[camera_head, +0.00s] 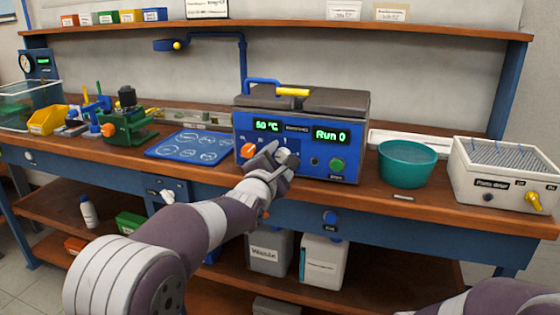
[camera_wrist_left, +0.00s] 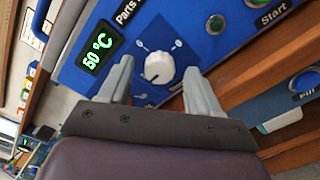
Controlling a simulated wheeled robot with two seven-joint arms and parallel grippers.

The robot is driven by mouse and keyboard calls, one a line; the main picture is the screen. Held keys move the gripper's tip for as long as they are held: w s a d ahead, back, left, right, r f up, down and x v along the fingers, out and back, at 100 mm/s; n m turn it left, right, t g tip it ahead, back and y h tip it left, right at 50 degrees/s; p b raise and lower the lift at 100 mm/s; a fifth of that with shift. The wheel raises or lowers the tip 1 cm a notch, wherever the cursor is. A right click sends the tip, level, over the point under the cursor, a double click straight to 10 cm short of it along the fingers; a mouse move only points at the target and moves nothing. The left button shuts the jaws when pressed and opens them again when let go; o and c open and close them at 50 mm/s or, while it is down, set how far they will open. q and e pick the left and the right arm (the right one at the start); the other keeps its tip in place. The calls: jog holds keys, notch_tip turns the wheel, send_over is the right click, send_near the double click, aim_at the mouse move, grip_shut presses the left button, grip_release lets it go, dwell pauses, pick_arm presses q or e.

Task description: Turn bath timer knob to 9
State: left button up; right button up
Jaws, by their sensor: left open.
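The blue bath unit (camera_head: 300,172) stands on the bench with two green displays, one reading Run 0 (camera_head: 331,135) and the other a temperature. In the left wrist view the temperature display (camera_wrist_left: 98,46) reads 50 °C. A white round knob (camera_wrist_left: 158,67) with a pointer sits on the blue panel with small marks around it; which number it points at is too small to tell. My left gripper (camera_head: 279,154) is open at the panel, its two fingers on either side of the knob in the wrist view; contact cannot be told. My right gripper is out of view.
An orange knob (camera_head: 248,150) and a green button (camera_head: 337,164) are on the same panel. A teal bowl (camera_head: 407,165) and a white parts drier (camera_head: 503,175) stand to the right. A blue mat (camera_head: 190,146) and a green fixture (camera_head: 130,125) are to the left.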

pick_arm(q)
jog(key=shift+w+d, duration=0.15)
jog(key=shift+w, duration=0.3)
jog(key=c, duration=1)
jog(key=shift+c, duration=0.2)
